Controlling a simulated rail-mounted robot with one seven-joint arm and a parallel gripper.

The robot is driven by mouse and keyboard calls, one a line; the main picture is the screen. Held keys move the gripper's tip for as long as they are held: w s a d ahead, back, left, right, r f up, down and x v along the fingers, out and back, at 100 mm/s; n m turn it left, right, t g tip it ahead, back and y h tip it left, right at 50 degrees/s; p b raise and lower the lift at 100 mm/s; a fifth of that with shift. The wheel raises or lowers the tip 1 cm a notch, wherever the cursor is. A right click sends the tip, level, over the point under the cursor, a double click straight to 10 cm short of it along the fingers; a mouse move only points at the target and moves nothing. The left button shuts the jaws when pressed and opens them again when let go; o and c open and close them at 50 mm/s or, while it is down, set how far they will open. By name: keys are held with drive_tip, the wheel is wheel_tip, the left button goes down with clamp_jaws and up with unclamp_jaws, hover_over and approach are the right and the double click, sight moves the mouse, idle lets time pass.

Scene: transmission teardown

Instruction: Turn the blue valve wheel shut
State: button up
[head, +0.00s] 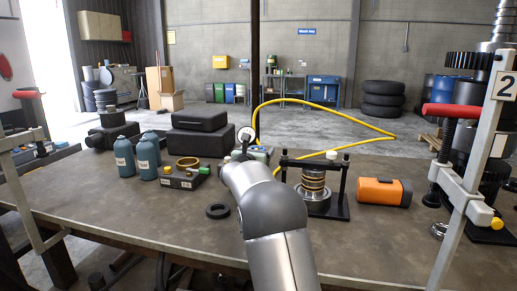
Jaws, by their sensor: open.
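I cannot make out a blue valve wheel in the head view. My grey arm reaches from the bottom edge up over the middle of the workbench (120,205). A round white-faced gauge (246,134) stands just past that end, by a small greenish-grey unit (262,152) that the arm partly covers. A yellow hose (330,104) loops from this area over to the right and back. Whether a wheel sits behind my arm cannot be seen.
Teal bottles (147,158), black cases (200,121) and a small box with a brass ring (187,176) stand left. A press frame with a ringed stack (313,183), an orange cylinder (384,191) and a clamp (462,190) stand right.

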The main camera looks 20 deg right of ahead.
drive_tip(key=shift+w+d, duration=0.45)
drive_tip(key=c, duration=1)
drive_tip(key=m+g+h+p, duration=0.1)
drive_tip(key=p, duration=0.2)
drive_tip(key=shift+r, duration=0.4)
drive_tip(key=m+g+h+p, duration=0.1)
drive_tip(key=g+p, duration=0.1)
drive_tip(key=p, duration=0.1)
drive_tip(key=shift+s+r+m+h+p, duration=0.1)
drive_tip(key=shift+m+h+p, duration=0.2)
drive_tip(key=shift+h+p, duration=0.1)
drive_tip(key=shift+s+d+m+g+h+p, duration=0.1)
drive_tip(key=shift+m+g+h+p, duration=0.6)
drive_tip(key=shift+g+p, duration=0.5)
drive_tip(key=shift+s+f+m+g, duration=0.1)
drive_tip(key=shift+f+m+g, duration=0.3)
